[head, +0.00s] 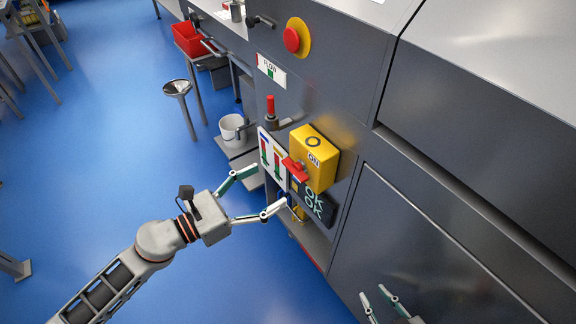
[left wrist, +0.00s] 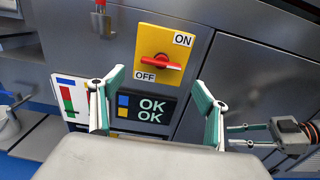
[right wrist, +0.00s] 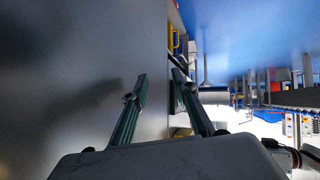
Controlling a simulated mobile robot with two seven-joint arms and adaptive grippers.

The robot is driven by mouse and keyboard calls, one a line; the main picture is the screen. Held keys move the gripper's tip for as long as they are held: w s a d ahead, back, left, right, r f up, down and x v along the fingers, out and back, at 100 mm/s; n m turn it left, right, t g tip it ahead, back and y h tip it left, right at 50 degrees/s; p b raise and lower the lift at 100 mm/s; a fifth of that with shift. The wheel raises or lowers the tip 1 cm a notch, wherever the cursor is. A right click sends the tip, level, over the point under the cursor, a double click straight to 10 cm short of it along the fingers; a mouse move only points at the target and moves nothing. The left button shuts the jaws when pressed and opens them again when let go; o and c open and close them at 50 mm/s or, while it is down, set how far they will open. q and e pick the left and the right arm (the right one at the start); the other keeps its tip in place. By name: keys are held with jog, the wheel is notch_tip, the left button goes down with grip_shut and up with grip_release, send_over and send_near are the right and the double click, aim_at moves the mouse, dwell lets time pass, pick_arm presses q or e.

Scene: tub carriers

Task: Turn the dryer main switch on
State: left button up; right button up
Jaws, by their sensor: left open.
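The dryer main switch is a yellow box (head: 315,147) on the grey machine front, with a red rotary handle (head: 294,170). In the left wrist view the yellow plate (left wrist: 150,40) has ON at upper right and OFF at lower left. The red handle (left wrist: 161,62) lies about level, its left end just above the OFF label. My left gripper (head: 272,186) is open and empty, in front of and below the switch, apart from the handle. My right gripper (head: 373,291) is open and empty, low beside the machine's door panel; its fingers show in the right wrist view (right wrist: 159,76).
A dark OK display (head: 313,203) sits right below the switch, beside a white panel with coloured bars (head: 266,150). A red emergency button (head: 292,39) is higher up, and a red-topped lever (head: 270,108) is left of the switch. Blue floor (head: 100,150) is open at left.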

pick_arm(q)
jog(key=shift+w+d+r, duration=0.2)
jog(key=shift+w+d, duration=0.1)
jog(key=shift+d, duration=0.2)
jog(key=shift+w+d+r, duration=0.15)
jog(key=shift+w+d, duration=0.15)
jog(key=shift+d, duration=0.2)
jog(key=x, duration=0.3)
jog(key=p+x, duration=0.1)
jog(key=x, duration=0.1)
jog(key=shift+w+d+f, duration=0.1)
jog(key=shift+f, duration=0.15)
pick_arm(e)
jog(key=shift+s+d+f, duration=0.1)
jog(key=shift+s+f, duration=0.3)
jog(key=shift+s, duration=0.3)
pick_arm(q)
jog(key=c, duration=1.1)
pick_arm(e)
jog(key=shift+w+r, duration=0.3)
jog(key=shift+w, duration=0.05)
